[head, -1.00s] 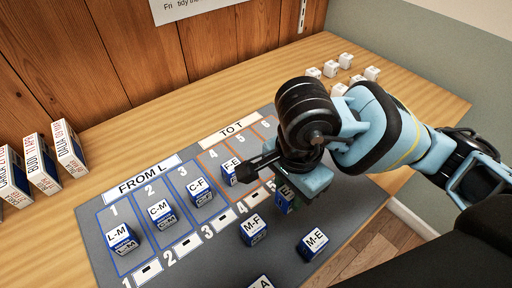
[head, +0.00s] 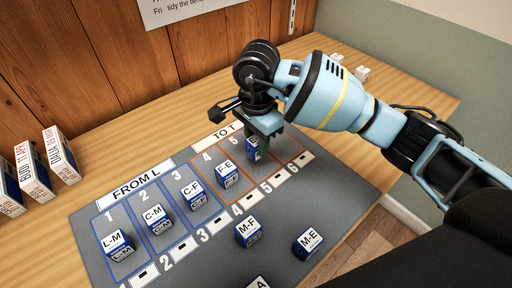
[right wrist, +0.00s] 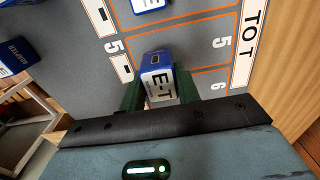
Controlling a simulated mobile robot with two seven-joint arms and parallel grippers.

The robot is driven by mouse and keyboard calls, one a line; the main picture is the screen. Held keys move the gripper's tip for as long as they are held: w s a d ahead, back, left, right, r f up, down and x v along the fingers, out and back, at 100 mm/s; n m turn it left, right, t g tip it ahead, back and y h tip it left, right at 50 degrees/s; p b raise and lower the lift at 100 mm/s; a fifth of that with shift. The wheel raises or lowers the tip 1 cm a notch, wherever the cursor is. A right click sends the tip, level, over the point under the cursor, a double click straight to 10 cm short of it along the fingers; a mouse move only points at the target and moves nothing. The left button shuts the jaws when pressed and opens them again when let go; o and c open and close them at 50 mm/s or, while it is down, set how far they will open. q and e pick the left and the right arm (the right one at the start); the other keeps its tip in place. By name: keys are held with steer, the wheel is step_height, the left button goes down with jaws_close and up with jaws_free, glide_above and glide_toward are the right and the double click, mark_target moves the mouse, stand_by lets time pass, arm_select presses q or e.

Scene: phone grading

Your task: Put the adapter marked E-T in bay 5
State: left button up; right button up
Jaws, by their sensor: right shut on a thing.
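The adapter marked E-T (right wrist: 158,82) is a small blue and white box. My right gripper (right wrist: 160,96) is shut on it, with a finger on each side. In the head view the adapter (head: 252,148) shows below the right gripper (head: 262,130), over the upper part of bay 5 (head: 258,174). In the right wrist view it overlaps the line between bays 5 and 6. I cannot tell whether it touches the mat. My left gripper is not in view.
The F-E adapter (head: 227,174) stands in bay 4, beside bay 5. L-M (head: 117,245), C-M (head: 156,220) and C-F (head: 193,195) stand in bays 1 to 3. M-F (head: 248,233) and M-E (head: 308,241) stand loose at the front. Bay 6 (head: 281,155) looks clear.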

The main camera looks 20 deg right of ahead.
mark_target(256, 150)
steer(key=shift+w, duration=0.2)
steer(key=shift+w+f, duration=0.1)
steer(key=shift+f, duration=1.65)
steer(key=shift+f, duration=0.2)
steer(key=o, duration=1)
steer(key=shift+c, duration=0.2)
step_height(256, 150, up, 12)
steer(key=shift+r, duration=0.2)
steer(key=shift+f, duration=0.1)
